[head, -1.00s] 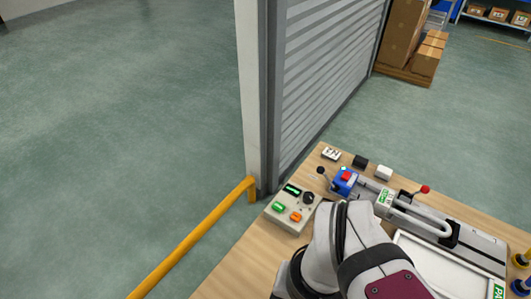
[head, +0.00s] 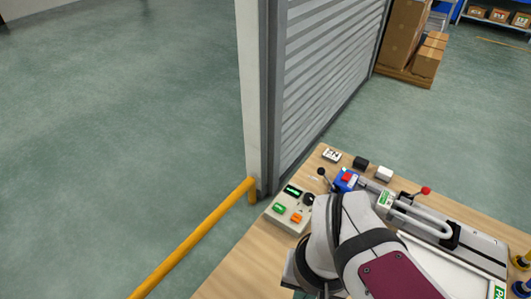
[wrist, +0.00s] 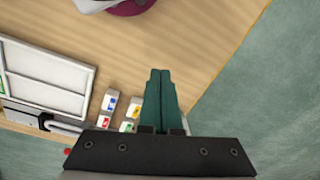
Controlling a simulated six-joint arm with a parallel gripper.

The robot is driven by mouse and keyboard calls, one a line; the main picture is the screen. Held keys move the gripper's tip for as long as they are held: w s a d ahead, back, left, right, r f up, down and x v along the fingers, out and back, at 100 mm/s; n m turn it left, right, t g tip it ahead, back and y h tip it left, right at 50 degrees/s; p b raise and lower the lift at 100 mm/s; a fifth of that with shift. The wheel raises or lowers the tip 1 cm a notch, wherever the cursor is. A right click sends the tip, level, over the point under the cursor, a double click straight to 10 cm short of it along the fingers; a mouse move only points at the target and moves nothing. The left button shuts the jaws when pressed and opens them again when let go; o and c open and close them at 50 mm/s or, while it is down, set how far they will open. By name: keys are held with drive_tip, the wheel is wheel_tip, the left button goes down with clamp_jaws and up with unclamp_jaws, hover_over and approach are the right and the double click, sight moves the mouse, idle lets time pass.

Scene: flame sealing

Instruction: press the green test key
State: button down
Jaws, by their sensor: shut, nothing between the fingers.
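A grey control box (head: 290,209) stands at the near left end of the wooden table in the head view. Its green key (head: 279,208) is on the front left, with an orange key (head: 297,217) beside it. My gripper shows in the wrist view (wrist: 158,75) with its two teal fingers shut together and nothing between them. It is over bare wood near the table edge. The control box does not show in the wrist view. In the head view my arm is just right of the box, apart from the green key in the picture, and the fingertips cannot be made out.
A sealing fixture with a blue block (head: 344,180) and a red-knobbed lever (head: 426,191) stands behind my arm. Several small labelled blocks (wrist: 109,103) and a white tray (wrist: 45,75) lie left of my fingers. A yellow rail (head: 190,241) runs left of the table.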

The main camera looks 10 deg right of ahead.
drive_tip(key=w+d+n+t+h, duration=0.2)
drive_tip(key=w+d+n+t, duration=0.3)
drive_tip(key=w, duration=0.6)
drive_tip(key=w+d+n+t+h, duration=0.15)
drive_tip(key=w+d+n, duration=0.25)
drive_tip(key=w+d, duration=0.5)
drive_tip(key=n+t+y, duration=0.1)
drive_tip(key=n+y, duration=0.6)
drive_tip(key=n, duration=0.3)
hover_over(282, 209)
wheel_tip(282, 209, down, 7)
drive_tip(key=shift+r, duration=0.1)
drive_tip(key=shift+f, duration=4.4)
drive_tip(key=shift+f, duration=0.1)
drive_tip(key=shift+f, duration=0.3)
